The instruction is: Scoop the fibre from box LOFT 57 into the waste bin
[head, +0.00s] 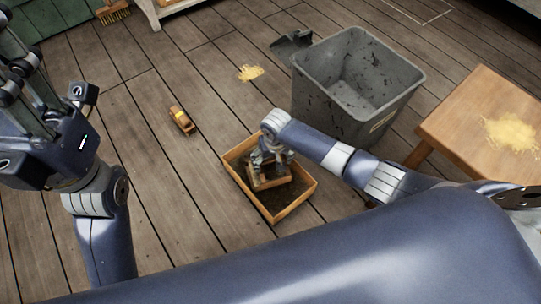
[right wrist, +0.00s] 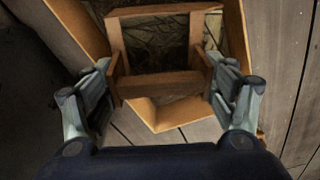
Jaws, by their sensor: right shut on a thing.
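An open wooden box (head: 298,203) stands on the floor, with a dark, strand-like filling inside. No LOFT 57 label is readable on it. My right gripper (head: 268,160) reaches down into the box. It is shut on a small wooden frame-shaped piece (head: 270,182), which also shows between the fingers in the right wrist view (right wrist: 160,84). I cannot tell whether this piece touches the filling. The grey bin (head: 345,118) stands behind and right of the box, open at the top, with dark specks. My left gripper (head: 45,110) is raised at the left, away from the box.
A toy truck (head: 182,120) and yellow shavings (head: 250,72) lie on the floor. A black dustpan (head: 292,43) lies beside the bin. A wooden table (head: 465,110) with yellow shavings stands at right. A broom (head: 115,14) is at the back.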

